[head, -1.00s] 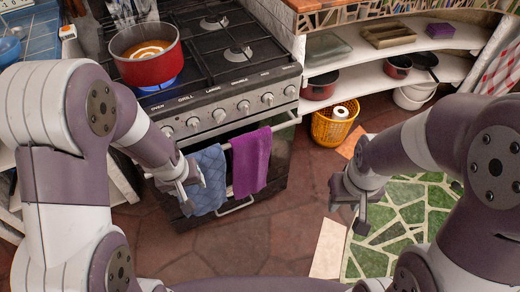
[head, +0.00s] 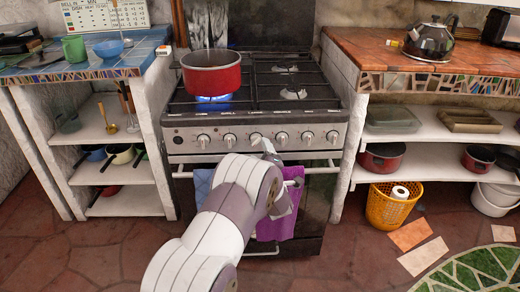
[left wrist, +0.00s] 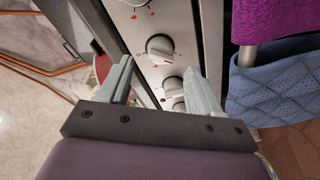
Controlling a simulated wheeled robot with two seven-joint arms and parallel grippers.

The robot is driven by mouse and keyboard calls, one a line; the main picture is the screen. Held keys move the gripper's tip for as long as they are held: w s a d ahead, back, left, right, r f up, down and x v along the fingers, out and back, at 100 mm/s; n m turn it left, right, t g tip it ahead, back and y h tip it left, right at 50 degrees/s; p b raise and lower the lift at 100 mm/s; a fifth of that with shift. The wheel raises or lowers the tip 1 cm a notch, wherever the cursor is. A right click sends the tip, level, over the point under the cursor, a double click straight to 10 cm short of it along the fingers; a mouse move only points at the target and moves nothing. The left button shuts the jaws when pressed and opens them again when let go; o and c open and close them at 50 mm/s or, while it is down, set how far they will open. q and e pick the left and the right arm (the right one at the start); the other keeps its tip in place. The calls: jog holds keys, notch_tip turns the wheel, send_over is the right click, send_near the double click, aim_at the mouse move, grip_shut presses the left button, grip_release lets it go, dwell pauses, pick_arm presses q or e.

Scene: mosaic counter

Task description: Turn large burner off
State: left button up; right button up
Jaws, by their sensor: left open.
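The stove (head: 262,118) has a front panel with a row of several knobs. A blue flame (head: 212,98) burns on the left burner under a red pot (head: 211,76). My left gripper (head: 266,147) is raised at the panel, by a middle knob (head: 255,138). In the left wrist view its jaws (left wrist: 158,84) are open and empty, pointing at the panel. One knob (left wrist: 160,47) shows just beyond the fingertips and another (left wrist: 173,85) between the fingers. I cannot tell whether a finger touches a knob. My right gripper is not in view.
A blue towel (head: 203,184) and a purple towel (head: 274,226) hang on the oven rail below the knobs, partly behind my left arm. Tiled counters flank the stove, with a kettle (head: 430,40) on the right. A yellow basket (head: 388,206) stands on the floor.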

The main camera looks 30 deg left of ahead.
aim_at(257, 144)
pick_arm(q)
jog(key=x, duration=0.5)
jog(key=shift+b, duration=0.35)
jog(key=c, duration=1)
